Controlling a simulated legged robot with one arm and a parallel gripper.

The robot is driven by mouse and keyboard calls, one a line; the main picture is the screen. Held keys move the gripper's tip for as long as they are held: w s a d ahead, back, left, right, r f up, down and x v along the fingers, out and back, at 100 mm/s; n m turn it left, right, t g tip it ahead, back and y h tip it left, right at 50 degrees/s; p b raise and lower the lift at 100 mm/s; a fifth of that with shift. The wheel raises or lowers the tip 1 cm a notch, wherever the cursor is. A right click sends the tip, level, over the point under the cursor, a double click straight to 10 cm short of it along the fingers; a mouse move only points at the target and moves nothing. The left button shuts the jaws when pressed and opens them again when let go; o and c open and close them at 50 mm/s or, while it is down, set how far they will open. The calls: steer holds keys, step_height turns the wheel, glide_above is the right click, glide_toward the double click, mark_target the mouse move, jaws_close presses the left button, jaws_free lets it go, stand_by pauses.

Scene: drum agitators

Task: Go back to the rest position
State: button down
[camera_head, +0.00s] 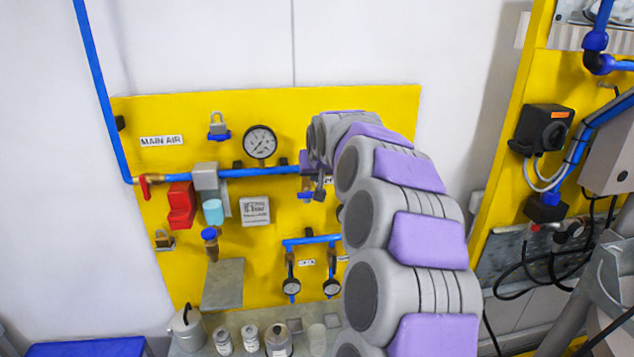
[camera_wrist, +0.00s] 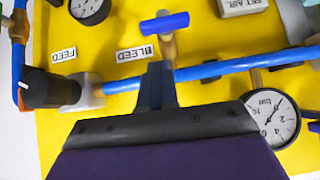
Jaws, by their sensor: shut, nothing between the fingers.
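My arm reaches up from the lower right of the head view towards the yellow air panel (camera_head: 385,100). My gripper (camera_head: 319,190) is in front of the panel, near the blue air pipe (camera_head: 270,171); the arm hides part of the panel behind it. In the wrist view my gripper (camera_wrist: 157,85) is shut, with its dark fingers together and nothing seen between them.
Cans (camera_head: 278,340) and a kettle-like pot (camera_head: 187,327) stand below. A second yellow panel with cables (camera_head: 507,180) is at right. Bare white wall is at left.

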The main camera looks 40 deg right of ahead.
steer(key=a+v, duration=0.1)
steer(key=v, duration=0.9)
steer(key=s+a+f+n+g+y+b, duration=0.2)
steer(key=s+a+f+b, duration=0.3)
steer(key=a+f, duration=0.6)
steer(key=s+a+f+n+g+y+b, duration=0.25)
steer(key=s+a+f, duration=0.35)
steer(key=a+f, duration=0.5)
steer(key=s+a+f+g+b, duration=0.1)
steer(key=s+a+f+b, duration=0.1)
steer(key=s+f, duration=0.3)
steer(key=s+a+f+n+g+b, duration=0.1)
steer(key=s+a+f+g+b, duration=0.1)
steer(key=s+a+f, duration=0.3)
steer(key=s+a+f+n+g+b, duration=0.1)
steer(key=s+f, duration=0.4)
steer(key=s, duration=0.7)
steer(key=shift+a+f+g+b, duration=0.2)
steer(key=shift+a+g+b, duration=0.35)
steer(key=shift+a, duration=0.75)
steer(key=shift+s+d, duration=0.1)
steer(key=shift+d, duration=0.3)
